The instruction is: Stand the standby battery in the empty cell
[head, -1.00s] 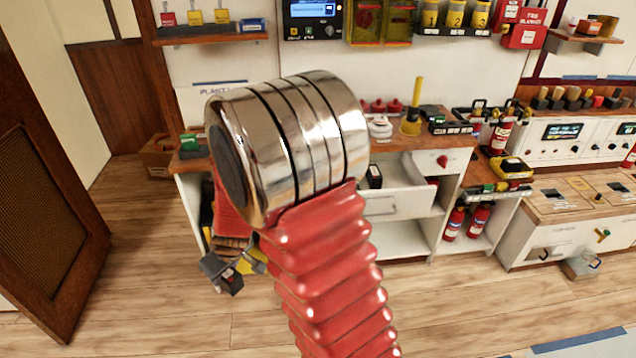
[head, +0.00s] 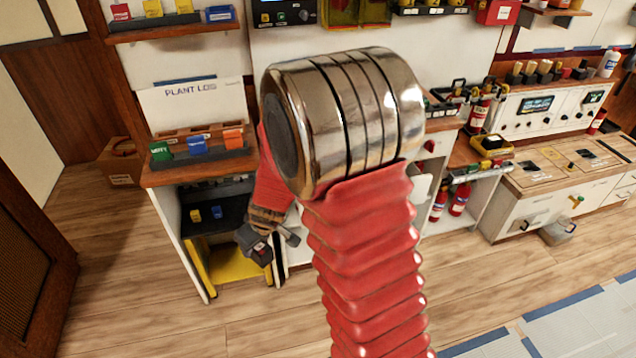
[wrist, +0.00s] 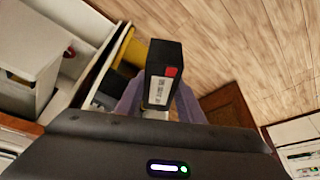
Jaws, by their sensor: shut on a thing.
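The standby battery (wrist: 163,75), a black block with a white label and a red square, is between my gripper's fingers (wrist: 155,107) in the wrist view. In the head view my gripper (head: 272,232) points down with the dark battery (head: 255,246) at its tip. It is beside the open lower bay of the left cabinet, in the air above the floor. That bay holds a black shelf (head: 215,212) with a small yellow and a small blue item, and a yellow panel (head: 225,262) below. I cannot tell which spot is the empty cell; my arm hides part of the bay.
A rack with green, blue and orange blocks (head: 197,146) stands on the cabinet top. A cardboard box (head: 120,160) and a brown door (head: 35,260) are at the left. A white drawer (wrist: 35,85) is close at the left in the wrist view. Open wood floor (head: 130,300) lies in front.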

